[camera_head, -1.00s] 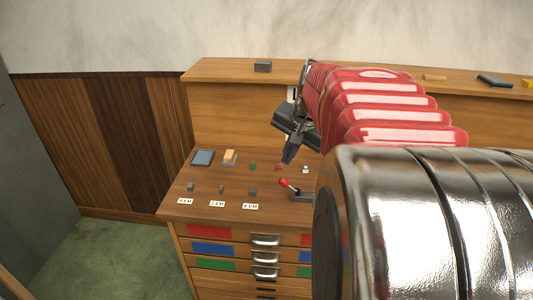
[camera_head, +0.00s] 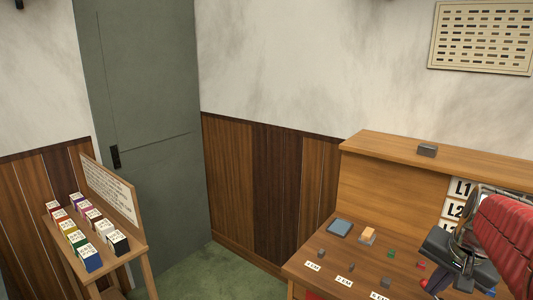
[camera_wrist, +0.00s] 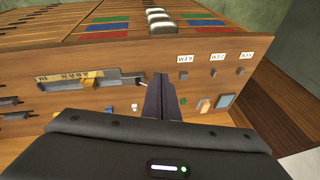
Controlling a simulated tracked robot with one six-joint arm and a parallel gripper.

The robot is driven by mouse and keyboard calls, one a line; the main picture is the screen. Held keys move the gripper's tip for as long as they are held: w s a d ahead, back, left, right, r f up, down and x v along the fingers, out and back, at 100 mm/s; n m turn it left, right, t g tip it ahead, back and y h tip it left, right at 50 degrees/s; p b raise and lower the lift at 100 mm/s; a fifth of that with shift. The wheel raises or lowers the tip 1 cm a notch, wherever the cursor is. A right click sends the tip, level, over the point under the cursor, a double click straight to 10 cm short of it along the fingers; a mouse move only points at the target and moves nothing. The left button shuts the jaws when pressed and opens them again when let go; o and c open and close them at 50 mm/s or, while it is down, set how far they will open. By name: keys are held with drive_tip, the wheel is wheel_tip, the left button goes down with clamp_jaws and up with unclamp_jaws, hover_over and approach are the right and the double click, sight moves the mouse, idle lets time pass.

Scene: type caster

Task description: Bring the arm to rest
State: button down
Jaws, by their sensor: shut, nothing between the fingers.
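My gripper (camera_head: 432,283) is at the lower right of the head view, at the end of my red arm, over the wooden workbench (camera_head: 318,246). In the wrist view my gripper (camera_wrist: 162,82) shows as two dark fingers pressed together, with nothing between them. I cannot tell the exact height of the fingertips above the bench.
The bench holds a blue pad (camera_head: 339,228), an orange-topped block (camera_head: 367,235) and several small blocks. A grey block (camera_head: 428,150) sits on the raised ledge. A side stand (camera_head: 137,246) with several coloured boxes is at the left, near a grey-green door (camera_head: 150,120). Green floor lies between.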

drive_tip(key=s+a+n, duration=0.3)
drive_tip(key=a, duration=0.5)
drive_tip(key=s+a+n+t, duration=0.1)
drive_tip(key=a+n, duration=0.3)
drive_tip(key=a, duration=0.4)
drive_tip(key=s+a+f+n+y, duration=0.1)
drive_tip(key=s+a+n, duration=0.2)
drive_tip(key=a, duration=0.5)
drive_tip(key=shift+s+a+t, duration=0.35)
drive_tip(key=shift+s+t, duration=0.05)
drive_tip(key=shift+s, duration=0.45)
